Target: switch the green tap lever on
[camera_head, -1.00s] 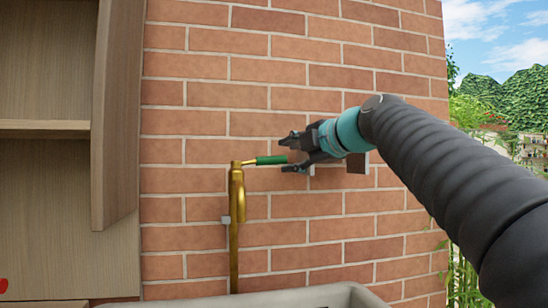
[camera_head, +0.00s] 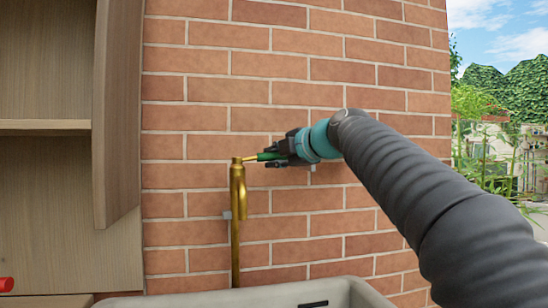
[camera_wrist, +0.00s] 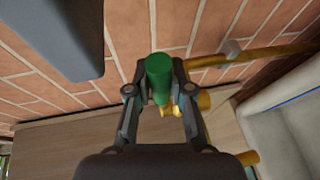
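The brass tap (camera_head: 237,195) stands upright in front of the brick wall. Its green lever (camera_head: 268,156) sticks out to the right from the tap's top, nearly level. My gripper (camera_head: 270,156) reaches in from the right along the lever, with its fingers on either side of the green grip. In the wrist view the green lever (camera_wrist: 158,78) lies between the two fingertips (camera_wrist: 159,70), which sit close against its sides. The gripper looks shut on it. Part of the lever is hidden by the fingers in the head view.
A grey basin (camera_head: 340,290) lies below the tap. A wooden cabinet (camera_head: 118,120) with an open door stands to the left. The brick wall (camera_head: 300,90) is close behind the tap. A red object (camera_head: 6,284) shows at the lower left edge.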

